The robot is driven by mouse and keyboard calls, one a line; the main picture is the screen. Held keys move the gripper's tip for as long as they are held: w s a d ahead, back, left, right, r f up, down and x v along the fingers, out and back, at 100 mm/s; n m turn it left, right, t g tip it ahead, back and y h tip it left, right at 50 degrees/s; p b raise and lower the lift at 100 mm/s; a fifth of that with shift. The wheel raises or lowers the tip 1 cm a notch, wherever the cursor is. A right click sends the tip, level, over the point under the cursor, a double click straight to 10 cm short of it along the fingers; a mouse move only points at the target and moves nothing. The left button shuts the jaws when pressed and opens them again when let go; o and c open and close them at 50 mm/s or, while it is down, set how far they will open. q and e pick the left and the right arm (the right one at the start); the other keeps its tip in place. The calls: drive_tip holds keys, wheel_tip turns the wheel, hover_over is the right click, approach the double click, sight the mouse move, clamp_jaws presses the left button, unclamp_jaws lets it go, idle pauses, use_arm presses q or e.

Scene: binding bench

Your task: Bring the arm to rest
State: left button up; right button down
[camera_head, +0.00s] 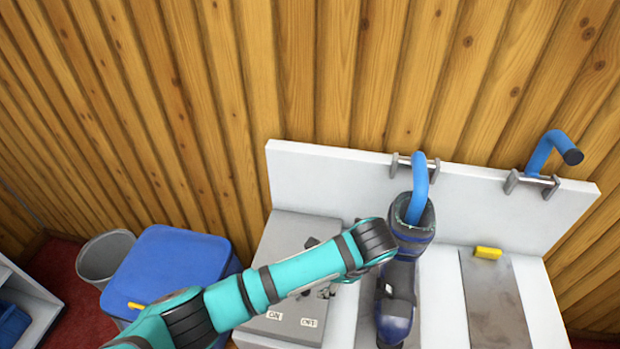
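My teal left arm reaches in from the lower left, and its dark wrist joint overlaps the left side of a dark blue boot. My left gripper (325,291) is mostly hidden beneath the forearm; only small dark and metal parts show above a grey panel (291,230). I cannot tell its finger opening or whether it touches the panel. The boot (401,278) stands upright on a grey plate of the white bench. A blue bent bar (417,187) comes down at its open top. My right gripper is not in view.
The panel has ON and OFF labels. A second blue bent bar (542,152) hangs on the white back board (480,196). A yellow block (488,253) sits at an empty grey plate (494,300). A blue lidded box (170,266) and grey bin (103,257) stand left.

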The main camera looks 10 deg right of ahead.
use_arm(q)
drive_tip(key=s+f+n+g+h, duration=0.2)
drive_tip(key=s+f+n+h, duration=0.1)
drive_tip(key=s+n+h, duration=0.4)
drive_tip(key=s+a+r+n+t+y, duration=0.1)
drive_tip(key=s+a+n, duration=0.2)
drive_tip(key=a, duration=0.6)
drive_tip(key=s+a+n+t+y, duration=0.1)
drive_tip(key=s+a+n, duration=0.3)
drive_tip(key=a, duration=0.6)
drive_tip(key=s+a+r+n+t+y, duration=0.1)
drive_tip(key=s+a+n, duration=0.2)
drive_tip(key=a, duration=0.6)
wheel_tip(320, 180, down, 28)
drive_tip(key=s+f+g, duration=0.1)
drive_tip(key=s, duration=0.1)
drive_tip(key=s+a+f+g+b, duration=0.1)
drive_tip(key=s+a+f, duration=0.2)
drive_tip(key=s+f, duration=1.2)
drive_tip(key=shift+s+g, duration=0.3)
drive_tip(key=shift+s, duration=0.4)
